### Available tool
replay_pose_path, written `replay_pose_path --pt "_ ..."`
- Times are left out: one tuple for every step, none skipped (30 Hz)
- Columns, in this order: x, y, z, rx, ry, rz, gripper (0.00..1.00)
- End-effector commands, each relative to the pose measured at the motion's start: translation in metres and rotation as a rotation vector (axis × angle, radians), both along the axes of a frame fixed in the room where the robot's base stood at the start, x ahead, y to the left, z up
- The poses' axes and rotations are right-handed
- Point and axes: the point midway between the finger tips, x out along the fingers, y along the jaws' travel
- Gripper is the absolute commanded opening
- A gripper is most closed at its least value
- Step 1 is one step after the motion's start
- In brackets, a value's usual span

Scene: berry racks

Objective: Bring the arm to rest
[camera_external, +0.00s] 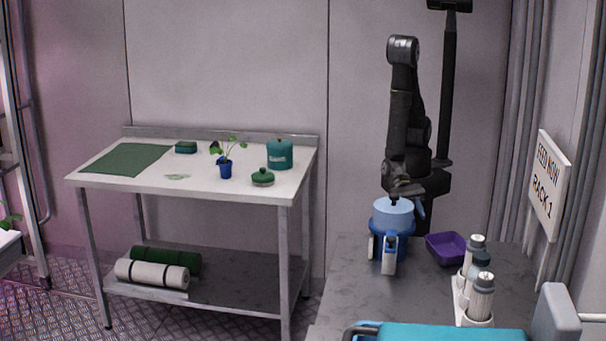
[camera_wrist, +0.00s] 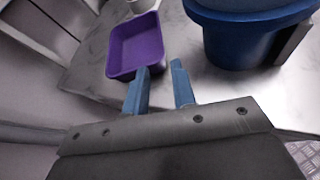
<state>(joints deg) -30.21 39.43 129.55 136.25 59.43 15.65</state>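My gripper (camera_wrist: 160,76) shows two blue fingers with a clear gap between them and nothing in it. In the external view my gripper (camera_external: 420,212) is low over the grey bench, at the right side of a blue pot (camera_external: 392,240) with a light blue top (camera_external: 393,212). My arm is folded, with its elbow high and its forearm hanging down. In the wrist view the fingers point toward the space between the purple tray (camera_wrist: 122,70) and the blue pot (camera_wrist: 235,45). Whether a finger touches the pot or tray cannot be told.
The purple tray (camera_external: 447,257) lies right of the pot on the grey bench (camera_external: 345,290). White-and-grey bottles (camera_external: 481,295) and a sign (camera_external: 549,187) stand at right. A white table (camera_external: 190,178) with a plant and green jars is at left.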

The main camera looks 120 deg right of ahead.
Motion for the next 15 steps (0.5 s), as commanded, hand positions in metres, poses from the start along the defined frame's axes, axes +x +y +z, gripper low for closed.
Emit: replay_pose_path --pt "0.0 0.001 -0.001 0.0 0.0 0.001 0.24" --pt "0.001 0.003 -0.001 -0.001 0.001 0.001 0.24" --pt "0.002 0.006 -0.003 -0.001 0.0 0.002 0.24" --pt "0.002 0.008 -0.004 0.0 0.0 0.003 0.24" --pt "0.004 0.012 -0.005 0.0 0.0 0.003 0.24" --pt "0.005 0.017 -0.007 0.0 0.0 0.003 0.24" --pt "0.006 0.021 -0.009 0.0 0.001 0.004 0.24" --pt "0.008 0.026 -0.011 0.0 0.001 0.005 0.24" --pt "0.011 0.032 -0.014 0.001 0.0 0.004 0.24" --pt "0.012 0.038 -0.017 0.0 0.001 0.004 0.24" --pt "0.014 0.043 -0.019 0.0 0.0 0.005 0.24" --pt "0.017 0.05 -0.022 0.0 0.0 0.003 0.24" --pt "0.019 0.055 -0.025 0.0 0.001 0.004 0.24" --pt "0.02 0.061 -0.027 -0.001 0.001 0.005 0.24" --pt "0.023 0.068 -0.03 0.0 0.0 0.003 0.24"
